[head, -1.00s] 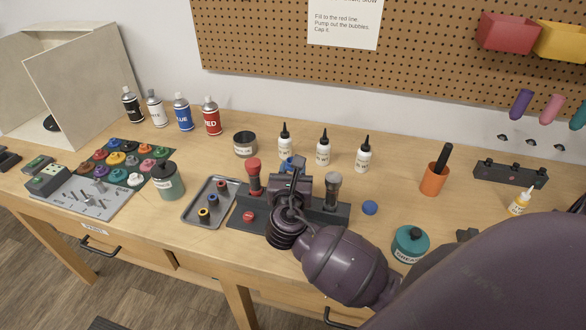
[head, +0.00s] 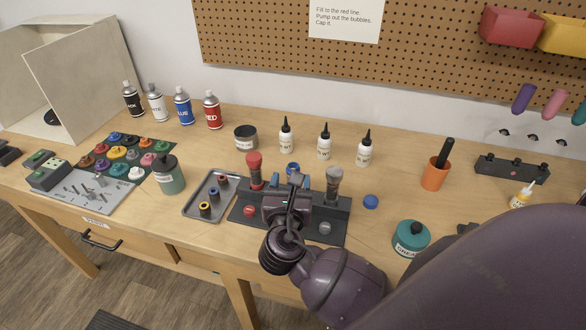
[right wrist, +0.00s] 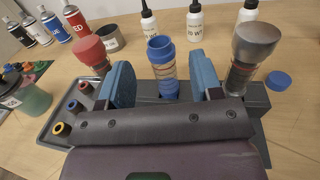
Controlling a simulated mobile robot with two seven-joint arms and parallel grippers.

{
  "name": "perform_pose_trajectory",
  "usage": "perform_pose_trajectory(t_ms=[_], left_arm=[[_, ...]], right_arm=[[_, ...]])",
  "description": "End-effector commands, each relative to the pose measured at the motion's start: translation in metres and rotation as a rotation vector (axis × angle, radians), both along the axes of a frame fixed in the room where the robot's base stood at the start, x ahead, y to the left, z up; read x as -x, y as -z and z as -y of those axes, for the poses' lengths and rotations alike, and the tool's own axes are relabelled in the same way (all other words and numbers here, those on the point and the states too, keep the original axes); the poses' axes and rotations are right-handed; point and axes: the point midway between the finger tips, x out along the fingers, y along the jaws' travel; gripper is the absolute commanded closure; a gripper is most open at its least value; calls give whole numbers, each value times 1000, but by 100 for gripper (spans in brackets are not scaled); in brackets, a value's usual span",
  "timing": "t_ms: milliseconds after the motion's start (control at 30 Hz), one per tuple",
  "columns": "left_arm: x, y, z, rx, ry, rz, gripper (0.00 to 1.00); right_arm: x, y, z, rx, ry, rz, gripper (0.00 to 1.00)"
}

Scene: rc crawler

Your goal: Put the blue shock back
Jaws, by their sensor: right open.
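The blue shock (right wrist: 162,70) stands upright at the dark stand (right wrist: 257,100), between the red shock (right wrist: 90,52) and the grey shock (right wrist: 250,55). Its top is open, and its blue top also shows in the head view (head: 293,167). My right gripper (right wrist: 162,80) is open, its two blue finger pads on either side of the blue shock with visible gaps. In the head view my right gripper (head: 290,183) is just in front of the blue shock. A round blue cap (head: 371,201) lies on the table right of the stand. My left gripper is not in view.
A grey tray (head: 193,207) with small coloured parts is left of the stand. Red (head: 249,211) and grey (head: 325,228) caps sit at the stand's front. White bottles (head: 324,146) stand behind it. A teal jar (head: 410,240) is at right.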

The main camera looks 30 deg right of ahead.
Motion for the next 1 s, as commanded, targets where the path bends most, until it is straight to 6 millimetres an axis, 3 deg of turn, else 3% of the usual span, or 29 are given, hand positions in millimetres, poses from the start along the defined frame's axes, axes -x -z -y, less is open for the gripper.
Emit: perform_pose_trajectory(t_ms=[100,333,1000], left_arm=[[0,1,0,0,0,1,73],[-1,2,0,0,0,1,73],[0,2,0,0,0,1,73]], right_arm=[[17,1,-14,-3,-1,-3,41],[36,0,-30,0,0,-1,41],[39,0,-33,0,0,0,41]])
